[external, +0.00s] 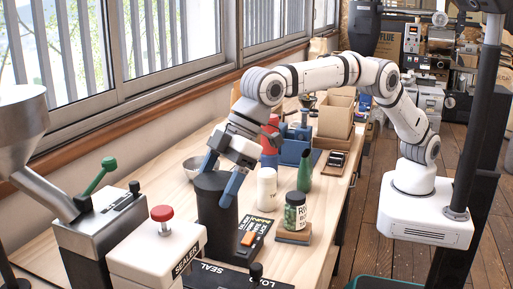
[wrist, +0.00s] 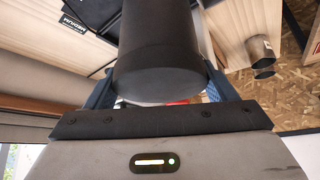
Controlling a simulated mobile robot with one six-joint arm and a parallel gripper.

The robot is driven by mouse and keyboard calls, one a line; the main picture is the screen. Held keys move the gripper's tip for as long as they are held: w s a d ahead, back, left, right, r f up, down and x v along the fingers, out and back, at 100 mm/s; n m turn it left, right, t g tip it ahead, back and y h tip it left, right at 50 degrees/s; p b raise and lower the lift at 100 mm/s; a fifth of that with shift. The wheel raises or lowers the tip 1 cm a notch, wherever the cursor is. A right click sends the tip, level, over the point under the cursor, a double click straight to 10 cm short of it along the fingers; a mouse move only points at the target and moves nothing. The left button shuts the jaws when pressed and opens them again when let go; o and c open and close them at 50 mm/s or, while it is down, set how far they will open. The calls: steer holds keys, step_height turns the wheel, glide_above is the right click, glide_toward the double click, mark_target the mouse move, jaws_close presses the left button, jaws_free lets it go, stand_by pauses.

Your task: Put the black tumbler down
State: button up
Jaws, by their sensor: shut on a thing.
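The black tumbler (external: 216,215) is upright between the blue fingers of my gripper (external: 220,182), over the wooden bench (external: 175,205). My gripper is shut on its upper part. In the wrist view the tumbler (wrist: 158,50) fills the upper middle, with a finger on each side of my gripper (wrist: 162,88). The foot of the tumbler is close to the bench behind the sealer; I cannot tell whether it touches.
The white sealer (external: 160,250) with a red knob stands in front. A pale bowl (external: 199,168) is behind.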

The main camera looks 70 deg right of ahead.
steer(key=s+d+r+m+b, duration=0.1)
steer(key=s+d+r+b, duration=0.1)
steer(key=d, duration=1)
steer(key=s+d+r+m+b, duration=0.1)
steer(key=d+r, duration=0.2)
steer(key=d, duration=0.9)
steer(key=s+d+f+t+h+b, duration=0.15)
steer(key=s+d, duration=0.25)
steer(key=d, duration=0.4)
steer(key=s+d+f+y, duration=0.1)
steer(key=s+d+f, duration=0.25)
steer(key=d, duration=0.35)
step_height(320, 180, down, 10)
steer(key=s+d, duration=0.1)
steer(key=shift+s+m+b, duration=0.25)
steer(key=shift+m+b, duration=0.15)
steer(key=shift+b, duration=0.05)
steer(key=shift+h, duration=0.25)
steer(key=shift+f, duration=0.2)
steer(key=o, duration=1.5)
steer(key=shift+c, duration=0.2)
